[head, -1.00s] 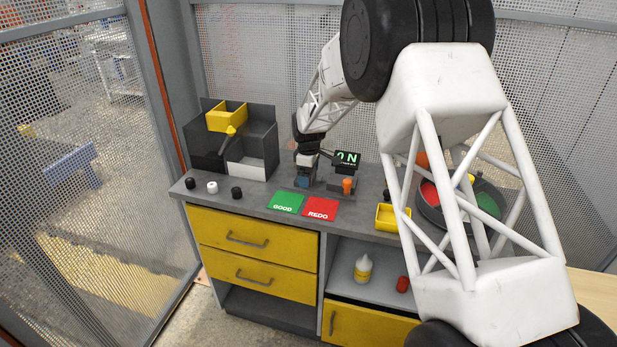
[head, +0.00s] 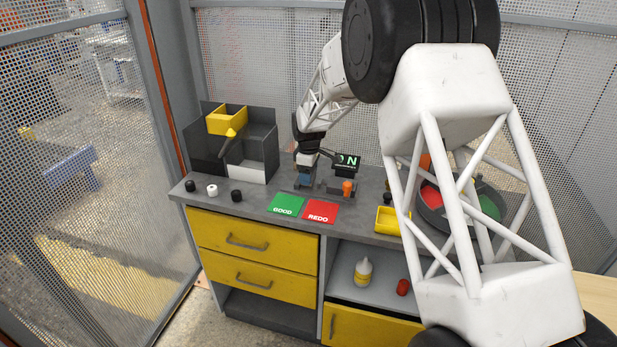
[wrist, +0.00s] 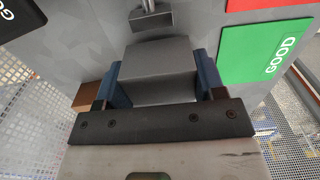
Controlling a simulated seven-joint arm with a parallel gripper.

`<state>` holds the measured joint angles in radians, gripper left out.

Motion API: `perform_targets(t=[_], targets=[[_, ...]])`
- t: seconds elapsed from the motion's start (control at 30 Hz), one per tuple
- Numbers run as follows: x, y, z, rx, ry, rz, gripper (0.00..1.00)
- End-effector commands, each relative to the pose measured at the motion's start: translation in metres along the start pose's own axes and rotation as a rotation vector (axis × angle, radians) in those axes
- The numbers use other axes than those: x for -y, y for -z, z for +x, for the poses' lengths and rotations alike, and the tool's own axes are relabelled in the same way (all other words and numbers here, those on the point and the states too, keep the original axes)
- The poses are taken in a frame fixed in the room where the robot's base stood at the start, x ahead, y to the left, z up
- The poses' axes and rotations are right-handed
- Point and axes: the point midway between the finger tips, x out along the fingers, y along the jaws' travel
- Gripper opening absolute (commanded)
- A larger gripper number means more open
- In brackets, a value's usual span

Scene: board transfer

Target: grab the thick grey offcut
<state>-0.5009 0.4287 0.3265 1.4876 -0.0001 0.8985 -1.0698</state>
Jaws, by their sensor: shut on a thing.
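In the wrist view my gripper (wrist: 160,95) has its blue fingers on both sides of a thick grey block (wrist: 155,58), the grey offcut. The fingers are shut on it, touching its left and right faces. In the head view my gripper (head: 304,180) is low at the bench top, behind the green GOOD pad. The offcut is hard to make out there, as the gripper and its surroundings are small and dark.
The green GOOD pad (head: 286,205) and red REDO pad (head: 320,211) lie in front. A lit display (head: 347,160) and an orange knob (head: 347,187) stand to the right. A dark bin unit (head: 262,145) stands left; a yellow tray (head: 386,221) sits right.

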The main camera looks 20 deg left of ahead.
Motion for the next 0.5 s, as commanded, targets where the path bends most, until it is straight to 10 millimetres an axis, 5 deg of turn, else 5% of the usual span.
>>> perform_targets(t=[0.17,0.5], targets=[[0.0,0.0,-0.024,-0.001,-0.002,0.0,0.35],[0.038,-0.02,-0.027,0.0,0.0,0.0,0.35]])
